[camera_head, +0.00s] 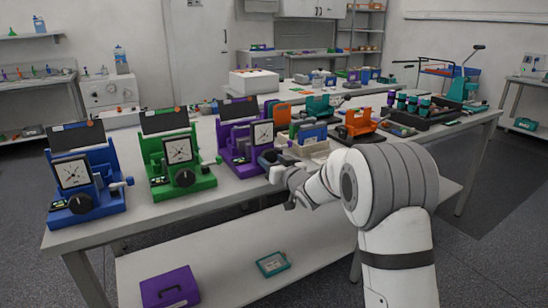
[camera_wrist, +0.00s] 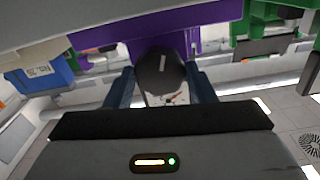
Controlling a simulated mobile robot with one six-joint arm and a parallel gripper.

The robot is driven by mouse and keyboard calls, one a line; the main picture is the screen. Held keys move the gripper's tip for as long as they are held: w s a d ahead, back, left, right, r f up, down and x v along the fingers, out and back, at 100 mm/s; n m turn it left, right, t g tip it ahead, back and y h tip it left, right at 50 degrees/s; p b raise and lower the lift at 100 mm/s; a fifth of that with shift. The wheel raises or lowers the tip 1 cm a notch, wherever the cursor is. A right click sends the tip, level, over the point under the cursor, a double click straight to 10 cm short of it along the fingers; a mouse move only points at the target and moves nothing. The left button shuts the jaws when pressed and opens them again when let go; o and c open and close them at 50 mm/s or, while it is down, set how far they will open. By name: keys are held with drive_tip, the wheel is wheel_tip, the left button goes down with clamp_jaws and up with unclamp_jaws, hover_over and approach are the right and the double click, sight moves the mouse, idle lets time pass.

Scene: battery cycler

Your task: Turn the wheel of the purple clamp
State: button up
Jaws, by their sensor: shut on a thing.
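The purple clamp (camera_head: 234,137) stands on the table, third in a row of clamps, with a dial face and a dark tilted panel on top. In the wrist view its purple body (camera_wrist: 200,22) runs across the top. Its dark round wheel (camera_wrist: 159,75) sits between the two blue-grey fingers of my gripper (camera_wrist: 162,90). The fingers are shut on the wheel from both sides. In the head view my gripper (camera_head: 272,160) is at the clamp's front right, and it hides the wheel there.
A green clamp (camera_head: 180,160) and a blue clamp (camera_head: 85,180) stand to the left. Orange and teal devices (camera_head: 357,124) stand to the right. A beige bin (camera_head: 303,151) is close behind my wrist. A purple case (camera_head: 170,288) lies on the lower shelf.

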drive_tip(key=shift+d+r+m+p, duration=0.1)
drive_tip(key=shift+m+p, duration=0.25)
drive_tip(key=shift+m, duration=0.55)
drive_tip(key=o, duration=1)
drive_tip(key=shift+c, duration=0.2)
drive_tip(key=v, duration=0.7)
drive_tip(key=shift+s+d, duration=0.2)
drive_tip(key=shift+s, duration=0.1)
